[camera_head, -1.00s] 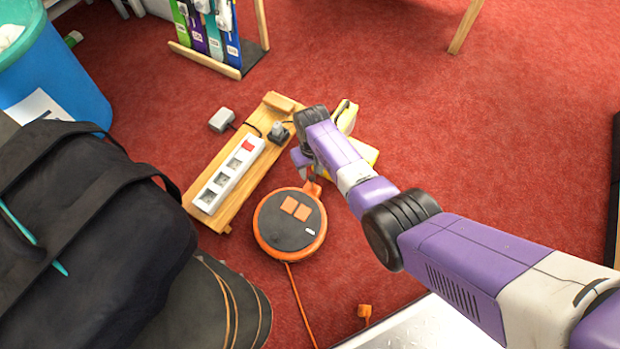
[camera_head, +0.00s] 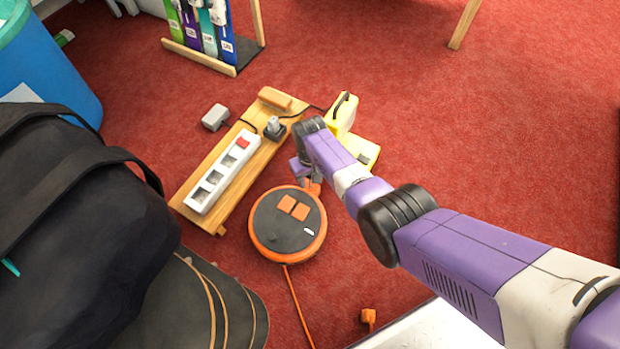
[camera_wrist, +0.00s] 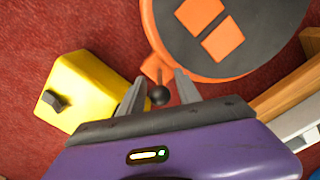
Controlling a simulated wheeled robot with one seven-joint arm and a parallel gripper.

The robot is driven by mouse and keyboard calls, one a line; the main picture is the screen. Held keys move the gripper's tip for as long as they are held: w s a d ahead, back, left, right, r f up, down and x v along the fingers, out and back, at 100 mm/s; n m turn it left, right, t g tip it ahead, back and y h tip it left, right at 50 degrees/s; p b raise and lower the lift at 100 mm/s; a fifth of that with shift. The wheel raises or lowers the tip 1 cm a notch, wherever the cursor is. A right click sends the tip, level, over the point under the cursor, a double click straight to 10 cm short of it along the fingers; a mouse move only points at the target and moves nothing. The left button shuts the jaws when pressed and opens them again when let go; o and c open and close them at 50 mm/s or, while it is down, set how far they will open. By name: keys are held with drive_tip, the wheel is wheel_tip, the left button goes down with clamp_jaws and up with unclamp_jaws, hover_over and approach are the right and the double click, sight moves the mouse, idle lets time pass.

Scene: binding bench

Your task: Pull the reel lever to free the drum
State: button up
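The cable reel (camera_head: 287,225) is a round orange drum with a dark grey face and two orange squares, lying on the red carpet. In the wrist view the reel (camera_wrist: 225,35) fills the upper right. Its lever (camera_wrist: 159,95), a thin rod with a dark ball knob, shows at the reel's orange edge. My gripper (camera_wrist: 158,82) is open, with one finger on each side of the knob. Gaps show between the knob and both fingers. In the head view my gripper (camera_head: 308,178) is at the reel's upper right edge and hides the lever.
A wooden board with a white power strip (camera_head: 223,172) lies left of the reel. A yellow box (camera_head: 343,113) stands behind my gripper. A black bag (camera_head: 80,220) fills the lower left. An orange cord (camera_head: 298,305) runs from the reel. Carpet at right is clear.

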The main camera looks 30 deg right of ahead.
clamp_jaws()
idle(1.4)
